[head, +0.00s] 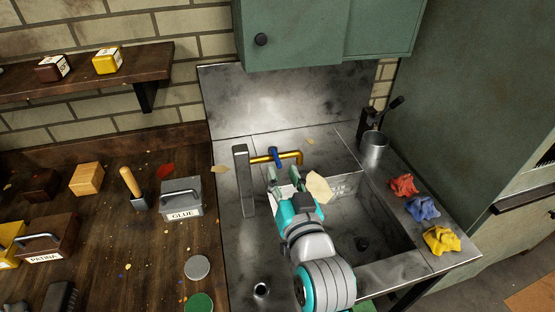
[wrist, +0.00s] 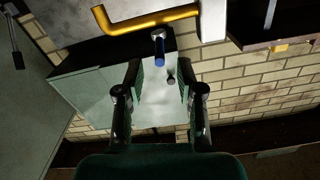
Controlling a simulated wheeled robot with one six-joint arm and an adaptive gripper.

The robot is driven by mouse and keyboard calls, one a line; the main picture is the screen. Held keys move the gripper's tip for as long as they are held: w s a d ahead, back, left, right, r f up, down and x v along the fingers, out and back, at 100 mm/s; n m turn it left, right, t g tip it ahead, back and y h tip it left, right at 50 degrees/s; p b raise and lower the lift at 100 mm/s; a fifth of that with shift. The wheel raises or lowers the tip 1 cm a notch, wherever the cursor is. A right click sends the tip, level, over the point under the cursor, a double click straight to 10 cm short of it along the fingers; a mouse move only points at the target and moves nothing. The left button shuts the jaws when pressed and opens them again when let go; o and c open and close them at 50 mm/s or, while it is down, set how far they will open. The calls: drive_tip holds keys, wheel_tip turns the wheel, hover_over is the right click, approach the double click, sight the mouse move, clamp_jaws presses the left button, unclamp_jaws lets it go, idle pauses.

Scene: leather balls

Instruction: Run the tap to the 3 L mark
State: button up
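The tap has a grey post (head: 243,180) at the sink's left, a brass spout (head: 290,158) reaching right, and a blue handle (head: 274,156). My gripper (head: 281,178) is just in front of and below the handle. In the wrist view my gripper (wrist: 159,78) is open, its two dark green fingers apart with nothing gripped. The blue handle (wrist: 158,48) shows just beyond and between the fingertips, under the brass spout (wrist: 150,20). I see no running water. Small marks (head: 340,187) show on the sink basin's back wall, too small to read. My arm hides part of the basin (head: 375,232).
A cream scrap (head: 319,187) shows beside my wrist. A glue box (head: 182,198) stands on the left bench. A green cabinet (head: 320,35) hangs above.

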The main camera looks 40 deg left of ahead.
sight(280, 168)
drive_tip(key=shift+x, duration=2.7)
drive_tip(key=shift+c, duration=0.2)
clamp_jaws()
